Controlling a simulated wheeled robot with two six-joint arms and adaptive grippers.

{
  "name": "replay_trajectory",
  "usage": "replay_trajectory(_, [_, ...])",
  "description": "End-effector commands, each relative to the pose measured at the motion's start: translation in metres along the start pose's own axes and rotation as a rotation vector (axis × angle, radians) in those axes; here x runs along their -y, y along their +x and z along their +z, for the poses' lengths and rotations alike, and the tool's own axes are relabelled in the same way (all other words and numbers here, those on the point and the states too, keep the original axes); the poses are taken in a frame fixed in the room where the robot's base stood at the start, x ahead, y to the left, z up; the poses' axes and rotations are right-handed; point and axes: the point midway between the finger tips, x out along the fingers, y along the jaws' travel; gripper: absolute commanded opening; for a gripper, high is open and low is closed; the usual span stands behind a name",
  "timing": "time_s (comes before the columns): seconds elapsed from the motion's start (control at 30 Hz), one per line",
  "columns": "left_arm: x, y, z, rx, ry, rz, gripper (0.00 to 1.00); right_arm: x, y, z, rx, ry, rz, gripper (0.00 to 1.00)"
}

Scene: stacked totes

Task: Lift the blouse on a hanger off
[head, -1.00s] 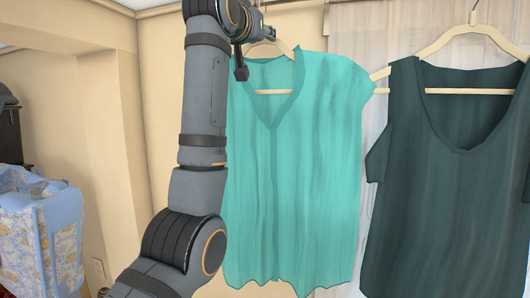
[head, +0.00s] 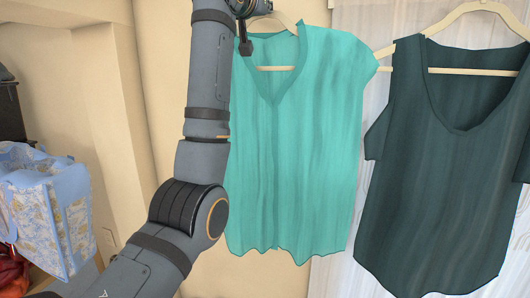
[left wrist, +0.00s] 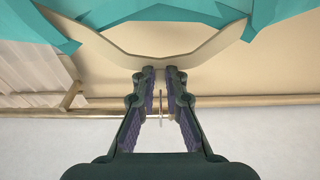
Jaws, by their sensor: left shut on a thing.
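The turquoise sleeveless V-neck blouse (head: 300,150) hangs upright on a pale hanger (head: 286,22) in the middle of the head view. My left gripper (head: 248,22) is at the top of this hanger, partly cut off by the upper edge. In the left wrist view my left gripper (left wrist: 160,74) is shut on the hanger (left wrist: 112,52) at its middle, with turquoise cloth (left wrist: 170,10) beyond. A thin hook (left wrist: 161,108) shows between the fingers. Whether it touches the rail cannot be told. My right gripper is not in view.
A dark green top (head: 460,170) hangs close on the right on its own pale hanger (head: 480,10). A pale rail (left wrist: 245,100) crosses the left wrist view. A blue patterned bag (head: 50,215) stands at left. A white curtain (head: 345,110) hangs behind.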

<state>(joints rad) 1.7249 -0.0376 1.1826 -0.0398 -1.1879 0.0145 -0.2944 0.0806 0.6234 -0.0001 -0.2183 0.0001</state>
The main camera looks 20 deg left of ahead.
Motion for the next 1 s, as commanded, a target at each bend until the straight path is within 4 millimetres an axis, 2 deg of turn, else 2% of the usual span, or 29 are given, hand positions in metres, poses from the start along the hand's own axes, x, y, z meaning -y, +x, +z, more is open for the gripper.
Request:
replay_trajectory(0.47, [0.000, 0.000, -0.005, -0.004, 0.000, 0.000, 0.00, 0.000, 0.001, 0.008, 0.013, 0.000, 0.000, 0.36])
replay_trajectory(0.77, [0.001, 0.004, -0.035, -0.003, 0.000, -0.001, 0.00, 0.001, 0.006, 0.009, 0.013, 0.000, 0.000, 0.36])
replay_trajectory(0.87, [0.001, -0.014, -0.033, -0.007, -0.001, -0.001, 0.00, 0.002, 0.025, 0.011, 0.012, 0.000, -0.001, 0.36])
replay_trajectory(1.0, [0.000, -0.049, -0.037, -0.008, -0.001, 0.000, 0.00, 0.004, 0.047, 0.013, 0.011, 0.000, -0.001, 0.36])
